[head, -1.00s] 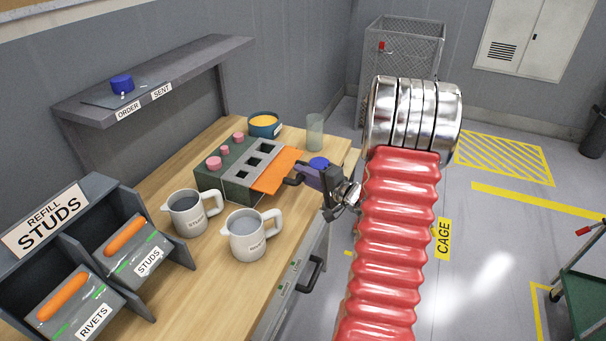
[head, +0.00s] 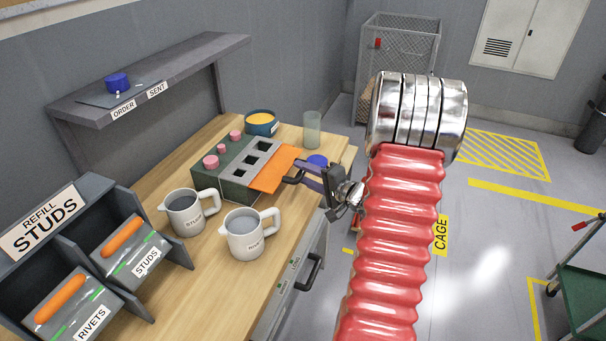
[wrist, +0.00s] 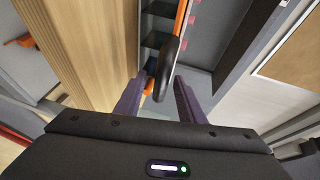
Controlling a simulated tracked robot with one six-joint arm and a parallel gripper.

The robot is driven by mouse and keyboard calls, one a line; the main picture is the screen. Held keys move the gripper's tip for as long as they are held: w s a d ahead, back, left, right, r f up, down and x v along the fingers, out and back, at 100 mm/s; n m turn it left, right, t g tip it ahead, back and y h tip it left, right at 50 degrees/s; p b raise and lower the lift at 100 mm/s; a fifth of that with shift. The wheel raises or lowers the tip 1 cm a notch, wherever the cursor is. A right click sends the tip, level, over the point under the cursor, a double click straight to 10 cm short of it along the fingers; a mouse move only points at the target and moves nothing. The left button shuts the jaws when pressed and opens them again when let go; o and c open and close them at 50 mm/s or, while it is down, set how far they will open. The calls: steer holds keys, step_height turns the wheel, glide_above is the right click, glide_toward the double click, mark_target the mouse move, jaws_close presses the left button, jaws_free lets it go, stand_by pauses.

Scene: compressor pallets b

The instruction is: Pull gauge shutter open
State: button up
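The gauge (head: 229,176) is a dark green block with a grey top strip and three square openings, on the wooden bench. Its orange shutter (head: 270,175) sticks out on the right side, and the openings show uncovered. A black handle (head: 291,180) is on the shutter's outer end; it also shows in the wrist view (wrist: 166,72). My gripper (head: 305,176) is at the handle. In the wrist view its purple fingers (wrist: 160,92) are spread apart, one on each side of the handle's near end, with a gap visible on the right.
Two white mugs (head: 184,214) (head: 243,236) stand in front of the gauge. Pink pegs (head: 211,161) are on its left. Stud and rivet bins (head: 90,262) stand at left.

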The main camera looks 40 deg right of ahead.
steer(key=s+d+r, duration=0.1)
steer(key=s+r, duration=0.1)
steer(key=s, duration=1)
steer(key=shift+s, duration=0.3)
